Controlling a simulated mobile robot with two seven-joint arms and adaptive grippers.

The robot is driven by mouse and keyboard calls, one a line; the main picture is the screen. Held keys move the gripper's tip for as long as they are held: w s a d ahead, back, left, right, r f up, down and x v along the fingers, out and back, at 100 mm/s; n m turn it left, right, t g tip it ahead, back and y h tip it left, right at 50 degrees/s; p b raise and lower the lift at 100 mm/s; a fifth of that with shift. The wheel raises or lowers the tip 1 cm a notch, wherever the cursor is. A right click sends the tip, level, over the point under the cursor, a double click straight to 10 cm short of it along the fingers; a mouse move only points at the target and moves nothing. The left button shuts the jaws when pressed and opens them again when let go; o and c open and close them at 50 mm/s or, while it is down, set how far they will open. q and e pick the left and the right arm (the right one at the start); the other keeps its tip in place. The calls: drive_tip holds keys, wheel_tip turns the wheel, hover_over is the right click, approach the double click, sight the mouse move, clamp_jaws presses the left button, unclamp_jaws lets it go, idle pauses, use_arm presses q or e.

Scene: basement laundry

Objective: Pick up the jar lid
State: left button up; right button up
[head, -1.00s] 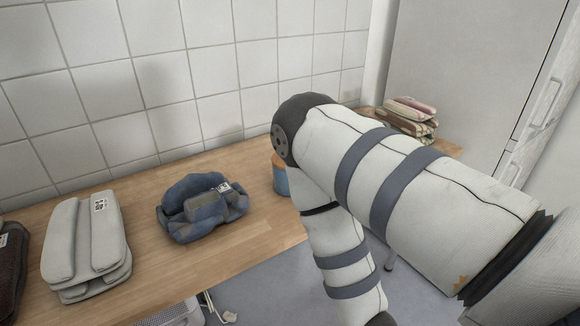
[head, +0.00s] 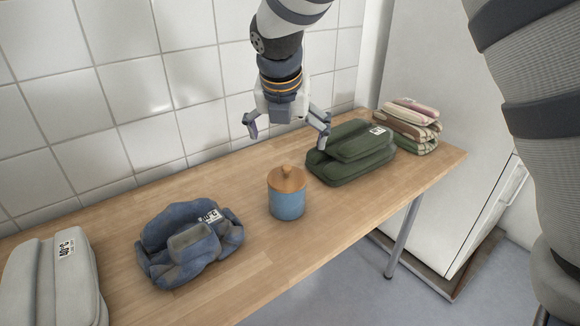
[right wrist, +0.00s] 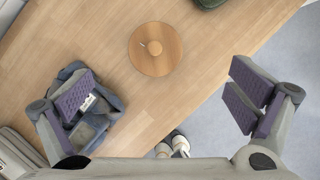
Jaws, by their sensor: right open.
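The jar lid (head: 287,178) is a round wooden disc with a small knob. It sits on top of a blue jar (head: 287,203), which stands upright on the wooden table. My right gripper (head: 286,134) is open and empty above the lid, a little behind it in the head view, with its fingers spread apart. In the right wrist view the lid (right wrist: 155,49) shows from above, beyond and between the two open fingers (right wrist: 164,97), and hides the jar. My left gripper is not in view.
Folded striped towels (head: 411,125) are at the right end, grey fabric (head: 52,283) at the left. Tiled wall (head: 110,85) stands behind.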

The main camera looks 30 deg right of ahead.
sight(287, 167)
drive_tip(key=x, duration=0.6)
drive_tip(key=shift+s+a+f+b, duration=0.15)
drive_tip(key=shift+s+a+b, duration=0.1)
drive_tip(key=shift+a+b, duration=0.15)
drive_tip(key=x, duration=0.4)
drive_tip(key=b+x, duration=0.1)
drive_tip(key=shift+w+f, duration=0.3)
drive_tip(key=shift+w, duration=0.1)
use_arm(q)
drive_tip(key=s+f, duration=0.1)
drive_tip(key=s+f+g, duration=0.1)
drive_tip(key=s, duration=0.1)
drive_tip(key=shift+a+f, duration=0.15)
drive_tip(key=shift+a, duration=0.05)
use_arm(e)
drive_tip(key=shift+r, duration=0.15)
